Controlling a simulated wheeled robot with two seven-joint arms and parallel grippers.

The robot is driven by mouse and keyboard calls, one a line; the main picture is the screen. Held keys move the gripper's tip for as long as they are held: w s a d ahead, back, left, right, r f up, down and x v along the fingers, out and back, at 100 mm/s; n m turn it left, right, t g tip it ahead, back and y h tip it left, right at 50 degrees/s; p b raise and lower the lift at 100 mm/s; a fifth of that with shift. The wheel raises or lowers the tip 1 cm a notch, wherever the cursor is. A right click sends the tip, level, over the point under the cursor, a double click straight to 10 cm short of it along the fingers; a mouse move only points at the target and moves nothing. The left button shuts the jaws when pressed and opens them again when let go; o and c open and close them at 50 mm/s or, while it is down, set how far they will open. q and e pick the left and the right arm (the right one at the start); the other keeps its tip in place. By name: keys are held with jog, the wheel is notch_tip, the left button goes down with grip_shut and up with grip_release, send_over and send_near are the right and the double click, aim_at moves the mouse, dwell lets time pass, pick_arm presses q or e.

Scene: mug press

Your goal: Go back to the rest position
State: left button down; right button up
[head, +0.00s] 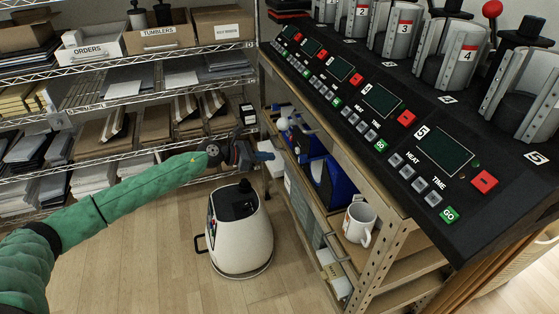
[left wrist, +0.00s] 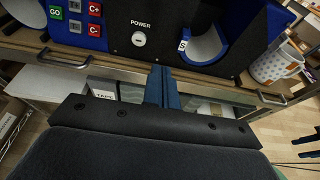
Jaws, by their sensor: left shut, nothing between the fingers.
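My left gripper (head: 264,156) reaches in from the left on a green-sleeved arm in the head view. Its blue fingers are shut together and empty, in front of the lower shelf of the press bench. In the left wrist view the closed fingers (left wrist: 162,88) point at the drawer fronts below a blue and black machine (left wrist: 185,35). A white patterned mug (left wrist: 276,64) stands at the right of that machine. The same mug (head: 359,222) shows on the bench's lower shelf in the head view.
A row of mug presses with control panels (head: 445,150) fills the upper right. A white rounded machine (head: 240,235) stands on the wood floor below my left arm. Wire shelves with boxes (head: 150,32) line the back left. Floor (head: 130,250) at the lower left is clear.

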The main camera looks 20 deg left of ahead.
pick_arm(q)
jog(key=v, duration=0.2)
jog(key=shift+s+a+r, duration=0.1)
jog(key=shift+s+a, duration=0.1)
jog(key=shift+a, duration=0.05)
pick_arm(e)
jog(key=shift+w+a+f, duration=0.15)
jog(key=shift+a+f, duration=0.3)
jog(key=shift+f, duration=0.2)
